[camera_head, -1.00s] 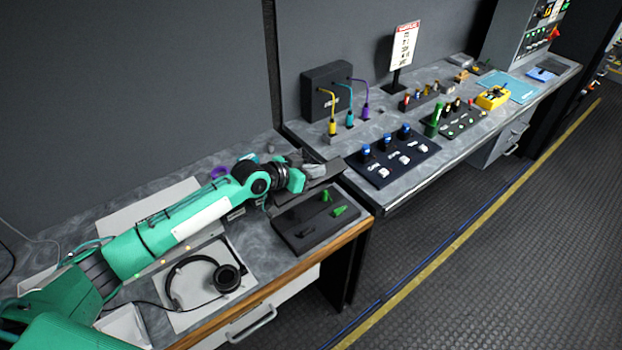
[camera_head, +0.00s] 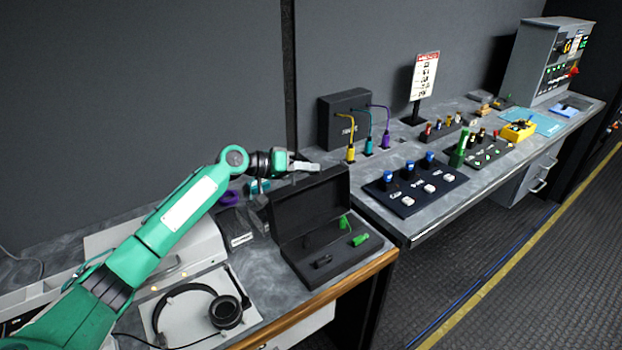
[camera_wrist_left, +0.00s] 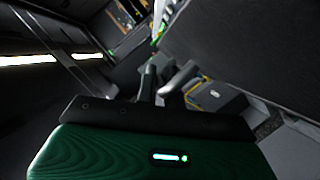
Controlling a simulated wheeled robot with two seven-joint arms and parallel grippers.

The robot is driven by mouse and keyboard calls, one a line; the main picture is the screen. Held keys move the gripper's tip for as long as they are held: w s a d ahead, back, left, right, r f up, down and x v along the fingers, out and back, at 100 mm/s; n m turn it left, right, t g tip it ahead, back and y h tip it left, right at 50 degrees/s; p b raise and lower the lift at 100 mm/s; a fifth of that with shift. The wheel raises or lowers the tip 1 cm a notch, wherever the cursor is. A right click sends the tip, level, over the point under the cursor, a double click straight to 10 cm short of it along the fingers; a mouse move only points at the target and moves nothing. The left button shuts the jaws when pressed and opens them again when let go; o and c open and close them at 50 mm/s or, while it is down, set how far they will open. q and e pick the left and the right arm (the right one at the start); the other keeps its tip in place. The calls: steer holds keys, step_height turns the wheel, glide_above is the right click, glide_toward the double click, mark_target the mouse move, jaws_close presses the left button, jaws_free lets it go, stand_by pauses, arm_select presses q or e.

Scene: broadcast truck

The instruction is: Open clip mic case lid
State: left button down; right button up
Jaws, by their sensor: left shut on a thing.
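The clip mic case is a black box on the near desk. Its base (camera_head: 335,268) lies flat and holds green clip pieces (camera_head: 358,240) and a small dark piece. Its lid (camera_head: 308,208) stands roughly upright at the back of the base, so the inside is in view. My left gripper (camera_head: 305,167) reaches over from the left and is shut at the lid's top edge. In the left wrist view its fingers (camera_wrist_left: 162,84) point away into a dark, unclear scene. My right gripper is not in view.
Headphones (camera_head: 225,310) lie on a pale tray left of the case. A purple ring (camera_head: 230,198) sits behind it. The second desk, right of a gap, bears a switch panel (camera_head: 415,187), a black cable box (camera_head: 343,118) and a sign (camera_head: 424,75).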

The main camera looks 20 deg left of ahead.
arm_select(q)
steer(key=shift+w+a+f, duration=0.1)
steer(key=shift+a+f, duration=0.05)
steer(key=shift+f, duration=0.05)
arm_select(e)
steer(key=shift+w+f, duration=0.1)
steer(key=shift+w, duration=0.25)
arm_select(q)
steer(key=c, duration=1.8)
jaws_free()
